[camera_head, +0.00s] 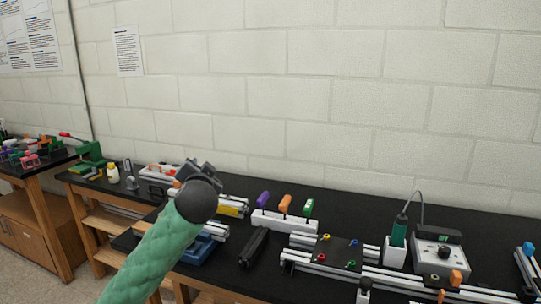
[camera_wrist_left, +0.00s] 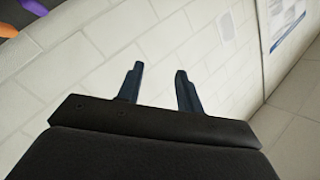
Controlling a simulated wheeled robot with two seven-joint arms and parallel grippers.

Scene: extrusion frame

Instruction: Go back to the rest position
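My left arm comes in from the lower left in a green sleeve. Its dark left gripper (camera_head: 200,170) is raised in front of the bench. In the left wrist view the two fingers of this gripper (camera_wrist_left: 159,72) stand apart with nothing between them, and the wall is behind. My right gripper shows in neither view. The extrusion frame of silver rails (camera_head: 335,270) lies on the bench at the right, with a black plate (camera_head: 340,251) bearing coloured knobs.
A white rack (camera_head: 285,222) with purple, orange and green handles stands mid-bench. A black tool (camera_head: 253,247) lies before it. My forearm hides part of the bench (camera_head: 330,200).

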